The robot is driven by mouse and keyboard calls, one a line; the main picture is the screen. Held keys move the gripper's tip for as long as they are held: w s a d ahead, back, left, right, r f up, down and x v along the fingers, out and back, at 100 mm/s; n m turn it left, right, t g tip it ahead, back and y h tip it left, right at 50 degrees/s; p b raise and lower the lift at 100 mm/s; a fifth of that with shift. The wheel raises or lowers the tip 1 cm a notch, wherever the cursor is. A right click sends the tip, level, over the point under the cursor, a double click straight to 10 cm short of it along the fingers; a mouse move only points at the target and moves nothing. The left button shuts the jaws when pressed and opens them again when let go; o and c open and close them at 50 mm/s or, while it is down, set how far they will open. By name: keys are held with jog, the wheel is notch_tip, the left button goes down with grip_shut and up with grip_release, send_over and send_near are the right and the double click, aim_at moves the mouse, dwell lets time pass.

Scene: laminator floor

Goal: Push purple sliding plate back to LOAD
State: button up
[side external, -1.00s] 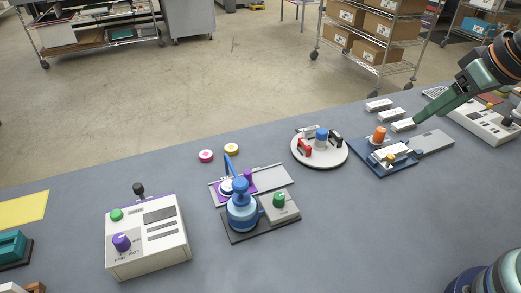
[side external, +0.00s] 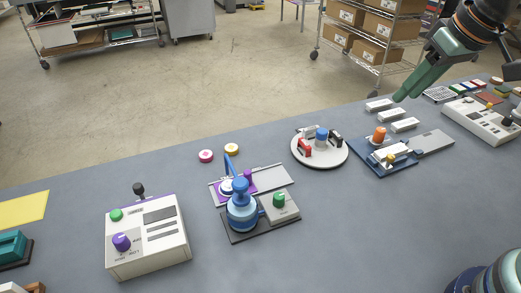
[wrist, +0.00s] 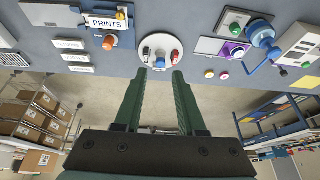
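The purple sliding plate (side external: 219,197) sits at the left end of a pale grey track (side external: 275,176). A purple knob (side external: 247,176) stands on it, and a blue press (side external: 242,212) in front partly hides it. In the wrist view the purple plate (wrist: 229,50) is at upper right, beside the blue press (wrist: 262,36). My gripper (side external: 401,98) is raised at the upper right of the side view, well away from the plate. In the wrist view its green fingers (wrist: 160,76) are apart with nothing between them.
A round white tray (side external: 323,163) with small items stands between the gripper and the purple plate. A blue fixture (side external: 373,164) with an orange knob and several white blocks (side external: 405,125) are at right. A white control box (side external: 148,240) stands at left. The front table middle is clear.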

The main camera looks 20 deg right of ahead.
jog(key=w+a+g, duration=0.1)
jog(key=w+a, duration=0.4)
jog(key=w, duration=0.1)
jog(key=n+g, duration=0.2)
jog(key=g, duration=0.2)
send_over(248, 171)
notch_tip(248, 171, down, 15)
notch_tip(248, 171, down, 11)
jog(key=shift+s+f, duration=0.1)
grip_shut()
dwell(0.5)
